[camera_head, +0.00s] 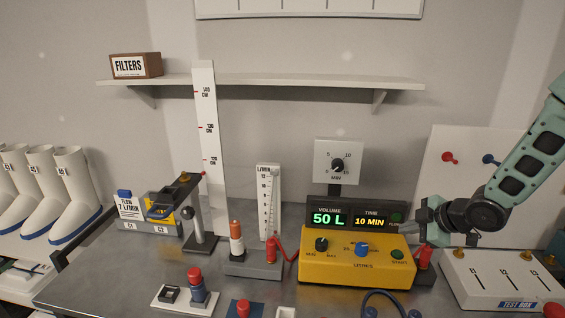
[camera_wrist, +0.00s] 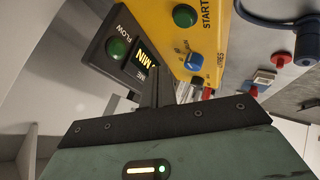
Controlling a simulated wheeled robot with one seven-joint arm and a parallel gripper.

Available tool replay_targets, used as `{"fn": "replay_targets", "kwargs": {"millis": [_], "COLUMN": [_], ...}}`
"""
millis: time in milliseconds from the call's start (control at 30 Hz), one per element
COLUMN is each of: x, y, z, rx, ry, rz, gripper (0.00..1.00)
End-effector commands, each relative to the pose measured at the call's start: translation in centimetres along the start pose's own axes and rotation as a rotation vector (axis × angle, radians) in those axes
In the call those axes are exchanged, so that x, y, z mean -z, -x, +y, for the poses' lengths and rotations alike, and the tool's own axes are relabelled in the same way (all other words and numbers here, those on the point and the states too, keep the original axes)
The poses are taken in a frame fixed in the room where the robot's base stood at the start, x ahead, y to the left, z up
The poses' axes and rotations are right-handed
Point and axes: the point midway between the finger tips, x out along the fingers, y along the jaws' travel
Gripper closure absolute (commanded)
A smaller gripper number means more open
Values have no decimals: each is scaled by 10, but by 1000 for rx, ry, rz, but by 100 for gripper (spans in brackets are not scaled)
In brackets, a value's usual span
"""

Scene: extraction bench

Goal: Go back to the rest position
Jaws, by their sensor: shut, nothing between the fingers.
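My gripper (camera_head: 412,227) is at the right of the bench in the head view, shut and empty. It hovers by the right end of the yellow control box (camera_head: 325,268), close to the display panel. In the wrist view its closed fingers (camera_wrist: 158,90) point toward the box and the panel. The box carries a blue knob (camera_head: 362,249), a black knob (camera_head: 321,244) and a green START button (camera_head: 398,254). The display (camera_head: 330,218) reads 50 L and 10 MIN, with a green FLOW button (camera_wrist: 117,47) beside it. I cannot tell whether the fingertips touch anything.
A white test box (camera_head: 500,280) stands below my arm at the right. A shelf (camera_head: 270,82) hangs above.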

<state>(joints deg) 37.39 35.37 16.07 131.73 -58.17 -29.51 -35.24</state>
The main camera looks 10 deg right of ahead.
Motion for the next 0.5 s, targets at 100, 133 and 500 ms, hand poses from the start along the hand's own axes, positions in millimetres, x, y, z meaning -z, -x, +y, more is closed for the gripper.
{"fn": "replay_targets", "kwargs": {"millis": [100,133,500], "x": [26,35,164], "y": [-6,-7,35], "z": [-10,-15,-153], "rx": [31,42,217], "ry": [-21,-34,-313], "rz": [-46,-67,-386], "gripper": [100,100,100]}}
